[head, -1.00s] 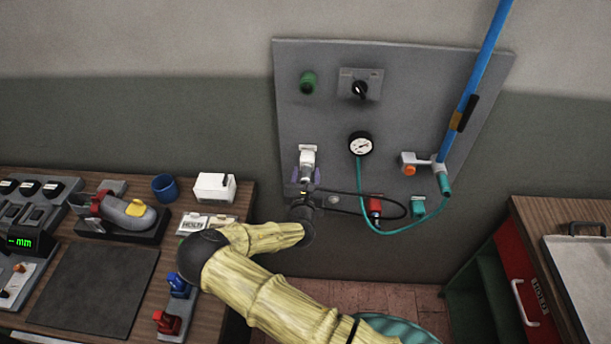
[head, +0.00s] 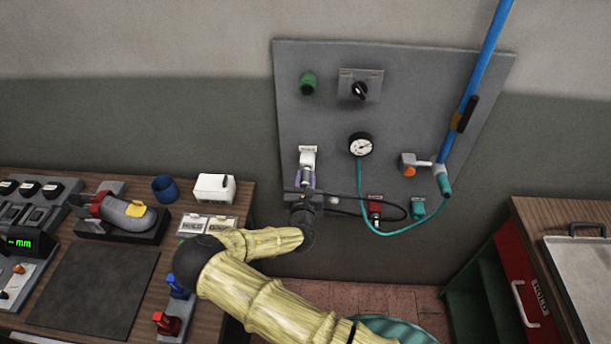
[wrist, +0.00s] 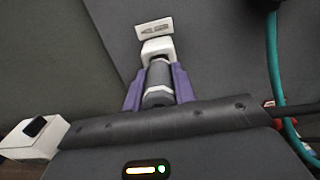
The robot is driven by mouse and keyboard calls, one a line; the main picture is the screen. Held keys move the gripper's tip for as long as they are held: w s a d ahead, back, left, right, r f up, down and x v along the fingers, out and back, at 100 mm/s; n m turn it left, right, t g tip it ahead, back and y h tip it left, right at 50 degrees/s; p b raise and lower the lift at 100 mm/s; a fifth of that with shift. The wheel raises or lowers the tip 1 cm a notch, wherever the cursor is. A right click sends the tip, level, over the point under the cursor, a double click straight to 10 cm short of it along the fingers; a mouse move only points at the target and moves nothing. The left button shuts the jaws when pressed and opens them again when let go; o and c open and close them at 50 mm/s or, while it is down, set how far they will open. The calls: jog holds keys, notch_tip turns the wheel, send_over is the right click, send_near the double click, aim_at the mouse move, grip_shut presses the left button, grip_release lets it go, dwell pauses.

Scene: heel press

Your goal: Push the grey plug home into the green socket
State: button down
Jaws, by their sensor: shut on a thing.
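My gripper (wrist: 155,90) has purple fingers, shut on the sides of a grey plug (wrist: 158,78). In the head view, my gripper (head: 306,178) is at the lower left of the wall panel. The plug's far end meets a white socket (wrist: 157,48) with a label plate above it; I cannot tell how deep it sits. This white socket (head: 307,157) shows above my fingers in the head view. A teal-green socket (head: 418,208) with a label is at the panel's lower right, apart from my gripper. A round green fitting (head: 308,83) is at the upper left.
The grey panel (head: 430,90) also bears a gauge (head: 360,146), a black knob (head: 359,90) and a red socket (head: 375,204) with a black plug. A black cable (head: 375,192) and a teal hose (head: 372,222) loop right of my gripper. A cluttered bench (head: 140,190) stands left.

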jog(key=shift+s+a, duration=0.1)
jog(key=shift+s, duration=2.35)
jog(key=shift+b, duration=0.3)
jog(key=shift+s, duration=1)
jog(key=shift+r, duration=0.1)
notch_tip(320, 180, up, 28)
jog(key=p, duration=1.7)
dwell(0.5)
jog(key=shift+w, duration=0.25)
